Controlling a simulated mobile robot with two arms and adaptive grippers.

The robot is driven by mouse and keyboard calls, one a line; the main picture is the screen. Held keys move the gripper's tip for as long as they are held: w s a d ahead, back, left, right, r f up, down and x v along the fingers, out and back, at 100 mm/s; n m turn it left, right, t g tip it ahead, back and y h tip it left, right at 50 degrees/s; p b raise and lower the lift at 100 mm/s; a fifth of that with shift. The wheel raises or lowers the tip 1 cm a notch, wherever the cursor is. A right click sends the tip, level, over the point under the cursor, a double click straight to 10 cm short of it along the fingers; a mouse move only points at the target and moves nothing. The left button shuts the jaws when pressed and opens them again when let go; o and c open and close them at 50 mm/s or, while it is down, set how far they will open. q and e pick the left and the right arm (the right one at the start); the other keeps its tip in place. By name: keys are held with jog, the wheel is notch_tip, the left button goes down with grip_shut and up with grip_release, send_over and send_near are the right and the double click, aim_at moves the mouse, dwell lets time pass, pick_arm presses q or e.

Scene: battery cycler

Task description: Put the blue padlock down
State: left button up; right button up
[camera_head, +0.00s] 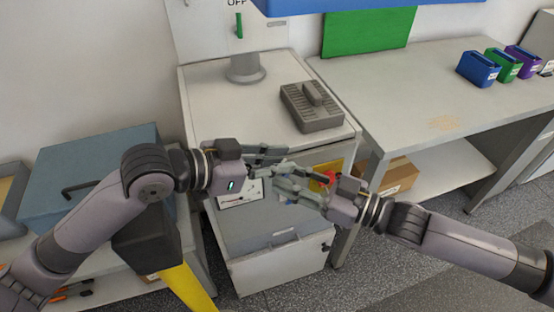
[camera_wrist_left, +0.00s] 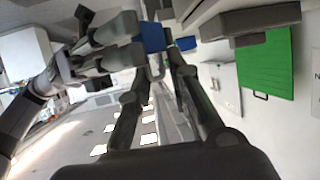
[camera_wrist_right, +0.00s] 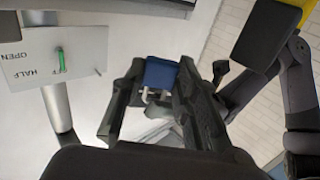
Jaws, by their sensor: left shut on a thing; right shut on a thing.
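The blue padlock (camera_wrist_right: 161,73) is between the fingertips of my right gripper (camera_wrist_right: 155,90) in the right wrist view, its pale shackle pointing towards that wrist. In the left wrist view the padlock (camera_wrist_left: 153,37) shows at the fingertips of my left gripper (camera_wrist_left: 160,50), its shackle hanging below the body. Both grippers are shut on it. In the head view my left gripper (camera_head: 275,163) and right gripper (camera_head: 280,183) meet fingertip to fingertip in mid-air, in front of the white cabinet (camera_head: 210,95). There the fingers hide most of the padlock.
A grey slotted device (camera_head: 312,108) sits on the cabinet top, with bare surface to its left. The workbench (camera_head: 400,85) at right carries blue, green and purple bins (camera_head: 505,65). A blue-grey toolbox (camera_head: 85,170) stands at left. A red part (camera_head: 330,178) shows behind my right gripper.

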jog(key=o, duration=1)
jog(key=shift+o, duration=0.2)
jog(key=shift+d, duration=0.1)
